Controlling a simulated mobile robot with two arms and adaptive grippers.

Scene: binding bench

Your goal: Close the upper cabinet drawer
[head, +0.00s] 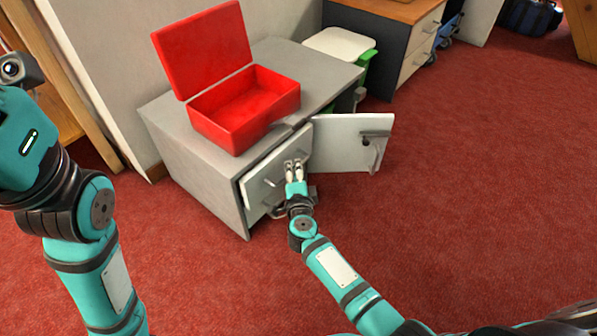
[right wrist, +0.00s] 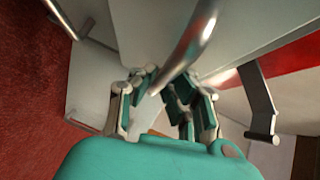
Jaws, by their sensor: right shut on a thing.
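The grey cabinet (head: 205,185) stands against the wall. Its upper drawer front (head: 262,166) is light grey and sits at the cabinet's front below the top; I cannot tell exactly how far it stands out. My right gripper (head: 293,168) is at the drawer front. In the right wrist view, a metal bar handle (right wrist: 194,42) runs down between the fingers of my right gripper (right wrist: 165,95), which are shut on it. The fingers partly hide the handle in the head view. My left arm is at the left, with its gripper out of view.
A cabinet door (head: 345,140) stands open to the right of the drawer. An open red box (head: 240,115) sits on the cabinet top. A white-lidded bin (head: 340,45) and a desk (head: 390,40) stand behind. The red carpet (head: 470,200) is clear at right.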

